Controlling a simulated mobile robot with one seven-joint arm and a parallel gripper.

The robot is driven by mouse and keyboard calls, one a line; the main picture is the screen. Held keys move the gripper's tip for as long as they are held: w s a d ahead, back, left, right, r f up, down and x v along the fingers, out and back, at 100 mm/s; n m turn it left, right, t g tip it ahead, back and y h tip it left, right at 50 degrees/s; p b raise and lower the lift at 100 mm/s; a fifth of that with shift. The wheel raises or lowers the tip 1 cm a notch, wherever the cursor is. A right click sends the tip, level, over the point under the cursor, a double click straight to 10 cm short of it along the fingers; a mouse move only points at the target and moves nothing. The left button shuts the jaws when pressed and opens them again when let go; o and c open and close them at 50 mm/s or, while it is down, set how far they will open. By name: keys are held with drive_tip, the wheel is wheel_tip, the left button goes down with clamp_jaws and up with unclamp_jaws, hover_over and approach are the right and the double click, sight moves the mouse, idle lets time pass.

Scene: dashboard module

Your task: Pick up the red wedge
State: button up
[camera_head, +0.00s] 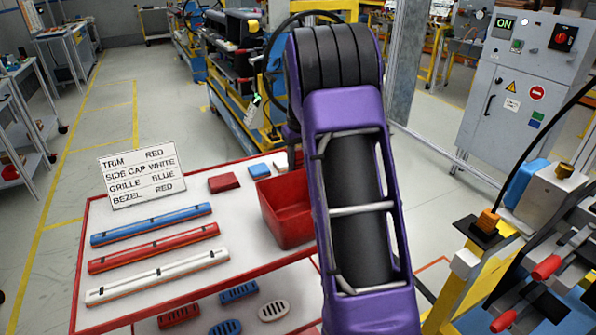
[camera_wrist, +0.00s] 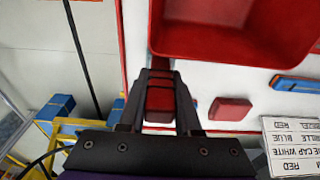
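A small red block, which looks like the red wedge (camera_head: 223,182), lies on the white tabletop between the sign and the red bin. It also shows in the wrist view as a red wedge (camera_wrist: 230,109), right of my gripper (camera_wrist: 160,78) and clear of it. My gripper points down over the table's edge region, beside the bin. In the head view my arm hides the gripper.
A red bin (camera_head: 283,215) stands close to the wedge. Blue (camera_head: 260,171) and white (camera_head: 280,166) pieces lie beyond it. A sign (camera_head: 142,176) and blue (camera_head: 150,224), red (camera_head: 153,247) and white (camera_head: 156,275) bars occupy the left. A lower shelf holds several grilles.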

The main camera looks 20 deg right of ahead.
clamp_jaws()
drive_tip(key=shift+r, duration=0.1)
